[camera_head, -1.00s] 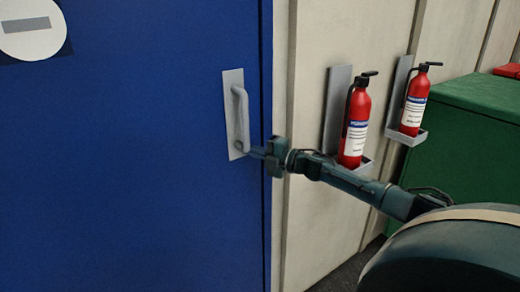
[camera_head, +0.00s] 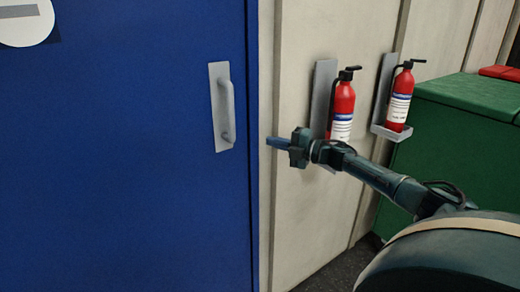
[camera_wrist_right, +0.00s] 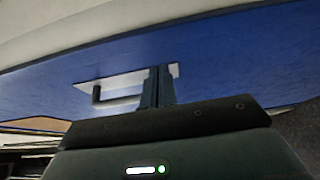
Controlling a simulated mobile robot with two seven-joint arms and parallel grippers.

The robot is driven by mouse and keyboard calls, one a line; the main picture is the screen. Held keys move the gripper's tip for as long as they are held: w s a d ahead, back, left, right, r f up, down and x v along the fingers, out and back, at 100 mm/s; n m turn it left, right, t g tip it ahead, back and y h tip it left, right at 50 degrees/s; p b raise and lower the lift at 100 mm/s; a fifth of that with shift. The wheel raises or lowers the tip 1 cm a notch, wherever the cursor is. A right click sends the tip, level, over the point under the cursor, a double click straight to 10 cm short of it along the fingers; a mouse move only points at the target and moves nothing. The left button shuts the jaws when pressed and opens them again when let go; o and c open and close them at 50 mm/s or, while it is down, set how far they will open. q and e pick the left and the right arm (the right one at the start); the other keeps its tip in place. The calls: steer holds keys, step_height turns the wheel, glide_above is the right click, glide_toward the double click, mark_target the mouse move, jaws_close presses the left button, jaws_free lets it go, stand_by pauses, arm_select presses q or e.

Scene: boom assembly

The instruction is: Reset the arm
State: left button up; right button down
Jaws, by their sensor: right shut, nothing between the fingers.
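My right gripper (camera_head: 278,143) is shut and empty. It points left in the head view, to the right of the blue door's edge, in front of the pale wall. The blue door (camera_head: 120,170) carries a grey handle (camera_head: 229,112) on a tall plate. The gripper is apart from the handle. In the right wrist view the shut fingers (camera_wrist_right: 158,80) show in front of the door, and they cover part of the handle plate (camera_wrist_right: 125,83). My left gripper is not in view.
Two red fire extinguishers hang in wall brackets, the nearer one (camera_head: 343,105) behind my right forearm and the farther one (camera_head: 400,95) to its right. A green cabinet (camera_head: 460,130) stands at the right. The dark floor (camera_head: 340,272) shows at the bottom.

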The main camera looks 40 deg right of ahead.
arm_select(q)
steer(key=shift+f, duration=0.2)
arm_select(e)
steer(key=shift+s+d, duration=0.15)
steer(key=shift+d, duration=0.35)
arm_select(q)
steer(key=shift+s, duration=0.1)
arm_select(e)
steer(key=s+a+f+m+g+h+p, duration=0.15)
steer(key=s+a+f+m, duration=0.25)
steer(key=a+f, duration=0.65)
steer(key=s+a+f+m+y+p, duration=0.15)
steer(key=s+a+f+m, duration=0.25)
steer(key=a+f, duration=0.65)
arm_select(q)
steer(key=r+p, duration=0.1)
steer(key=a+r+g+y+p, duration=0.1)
steer(key=p, duration=0.1)
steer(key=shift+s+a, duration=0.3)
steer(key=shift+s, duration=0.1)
arm_select(e)
steer(key=s+a+m+g+h, duration=0.3)
steer(key=s+a+m, duration=0.8)
steer(key=s+a, duration=0.7)
steer(key=shift+s+f+m+g+h, duration=0.35)
steer(key=shift+s+g, duration=0.3)
steer(key=shift+s, duration=0.3)
steer(key=shift+a+r, duration=0.1)
